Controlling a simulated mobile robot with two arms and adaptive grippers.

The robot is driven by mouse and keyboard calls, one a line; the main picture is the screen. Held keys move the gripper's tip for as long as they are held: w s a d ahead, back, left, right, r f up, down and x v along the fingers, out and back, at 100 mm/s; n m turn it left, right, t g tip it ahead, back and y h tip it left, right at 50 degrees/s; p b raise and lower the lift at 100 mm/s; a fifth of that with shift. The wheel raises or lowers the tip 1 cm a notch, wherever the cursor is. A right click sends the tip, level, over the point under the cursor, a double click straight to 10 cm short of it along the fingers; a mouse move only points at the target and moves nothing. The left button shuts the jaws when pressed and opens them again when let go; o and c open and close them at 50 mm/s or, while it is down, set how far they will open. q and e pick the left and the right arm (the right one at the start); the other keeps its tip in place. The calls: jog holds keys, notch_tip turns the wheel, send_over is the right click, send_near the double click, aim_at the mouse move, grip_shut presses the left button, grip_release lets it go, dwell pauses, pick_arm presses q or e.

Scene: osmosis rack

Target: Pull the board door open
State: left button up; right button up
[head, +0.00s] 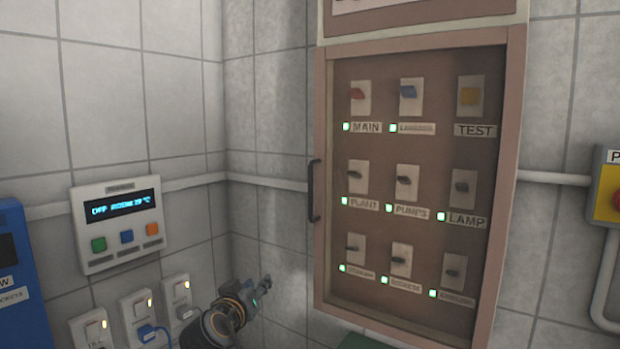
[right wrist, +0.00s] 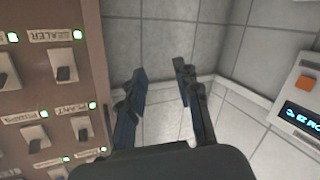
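The board door (head: 418,190) is a brown-framed, see-through panel over rows of switches, and it looks shut. Its dark vertical handle (head: 312,190) is on the left edge of the frame. My right gripper (head: 267,283) is below and to the left of the handle, apart from it. In the right wrist view the right gripper (right wrist: 164,88) has its fingers spread with only tiled wall between them. The board (right wrist: 45,75) fills the left of that view. I cannot clearly make out the handle there. My left gripper is not in view.
A white control box (head: 120,225) with a display and several sockets (head: 140,315) are on the left wall. A blue box (head: 15,265) stands at the far left. A yellow box with a red button (head: 608,195) is at the right. Pipes run along the tiled walls.

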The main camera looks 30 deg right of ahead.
aim_at(310, 194)
jog(key=s+d+r+m+g+h+p, duration=0.1)
jog(key=s+r+m+h, duration=0.2)
jog(key=r, duration=0.7)
jog(key=s+d+r+m+g+h+p, duration=0.1)
jog(key=s+d+r+m, duration=0.15)
jog(key=s+r, duration=0.45)
jog(key=shift+m, duration=0.45)
jog(key=w+d+r+p, duration=0.1)
jog(key=w+d+p, duration=0.1)
jog(key=w+d, duration=0.1)
jog(key=w+d+p, duration=0.2)
jog(key=w+d, duration=0.1)
jog(key=w+d+r+p, duration=0.1)
jog(key=w+d+p, duration=0.1)
jog(key=d, duration=0.1)
jog(key=shift+w+d+r, duration=0.3)
jog(key=shift+w+d, duration=0.1)
jog(key=shift+w+d+f+p, duration=0.15)
jog(key=shift+w+d+p, duration=0.25)
jog(key=shift+d, duration=0.1)
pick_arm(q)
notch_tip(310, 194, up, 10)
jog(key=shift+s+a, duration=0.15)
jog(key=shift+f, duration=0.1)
pick_arm(e)
grip_shut()
